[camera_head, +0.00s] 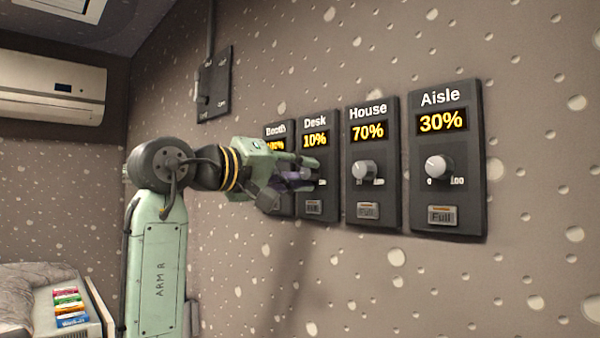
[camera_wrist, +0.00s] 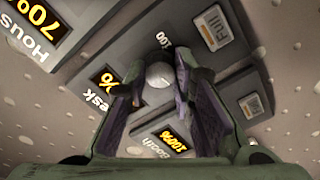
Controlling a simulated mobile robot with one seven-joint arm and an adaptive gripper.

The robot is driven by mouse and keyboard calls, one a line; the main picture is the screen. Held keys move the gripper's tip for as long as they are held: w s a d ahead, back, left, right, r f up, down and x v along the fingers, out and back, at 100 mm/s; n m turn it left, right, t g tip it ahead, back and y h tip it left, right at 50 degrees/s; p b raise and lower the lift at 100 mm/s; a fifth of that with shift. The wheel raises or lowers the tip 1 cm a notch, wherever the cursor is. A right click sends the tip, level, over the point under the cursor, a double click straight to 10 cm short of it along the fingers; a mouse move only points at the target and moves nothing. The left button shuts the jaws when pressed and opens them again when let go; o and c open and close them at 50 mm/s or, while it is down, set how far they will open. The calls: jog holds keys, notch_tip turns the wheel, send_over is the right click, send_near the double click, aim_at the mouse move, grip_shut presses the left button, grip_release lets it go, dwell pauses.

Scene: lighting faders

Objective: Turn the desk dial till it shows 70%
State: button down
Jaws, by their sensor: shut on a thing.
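The Desk panel (camera_head: 331,207) is on the wall, second from the left in the head view, and its display (camera_head: 315,139) reads 10%. My gripper (camera_head: 308,175) reaches in from the left at this panel. In the wrist view, the round grey desk dial (camera_wrist: 159,74) sits between the two fingertips of my gripper (camera_wrist: 160,80), which are shut on it. In the head view the fingers hide most of the dial. In the wrist view the Desk display (camera_wrist: 106,81) is partly covered by a finger.
The House panel (camera_head: 389,200) at 70% and the Aisle panel (camera_head: 466,180) at 30% are to the right. The Booth panel (camera_head: 285,207) stands close on the left, partly behind my gripper; its display (camera_wrist: 174,138) reads 100%. A dark switch box (camera_head: 214,85) is farther left.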

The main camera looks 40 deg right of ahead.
jog(key=m, duration=0.4)
jog(key=shift+m, duration=0.4)
jog(key=m, duration=0.3)
jog(key=shift+m, duration=0.3)
jog(key=m, duration=2.1)
jog(key=shift+m, duration=0.4)
